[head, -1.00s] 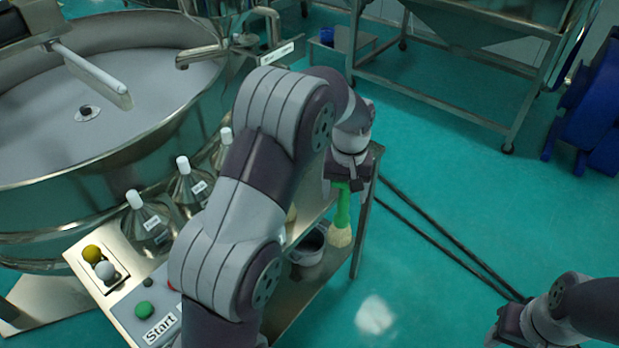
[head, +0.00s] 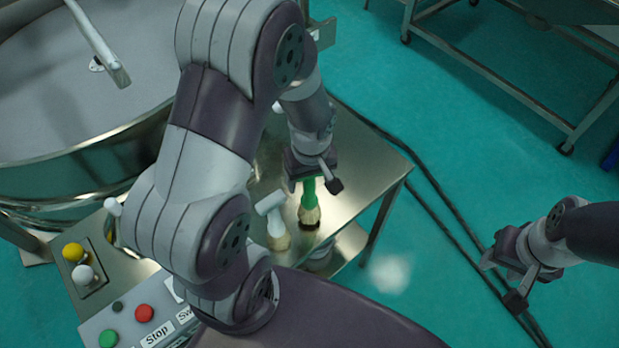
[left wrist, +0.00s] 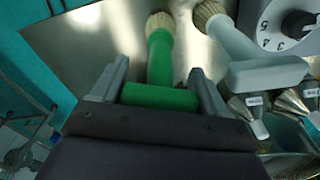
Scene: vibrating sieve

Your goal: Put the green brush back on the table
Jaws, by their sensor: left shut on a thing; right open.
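The green brush (head: 309,191) hangs upright, bristles down, from my left gripper (head: 316,176) over the metal table (head: 362,172). A dark shadow lies right at its bristles; I cannot tell whether they touch the top. In the left wrist view the green T-shaped handle (left wrist: 160,97) sits between the two fingers of my left gripper (left wrist: 158,92), which is shut on it. A white brush (head: 275,222) stands close beside it on the left in the head view. My right gripper (head: 503,280) is open and empty over the floor at the right.
A large round sieve (head: 80,165) stands at the left. A control panel (head: 130,318) with red and green buttons is at the lower left. The table's right part is bare.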

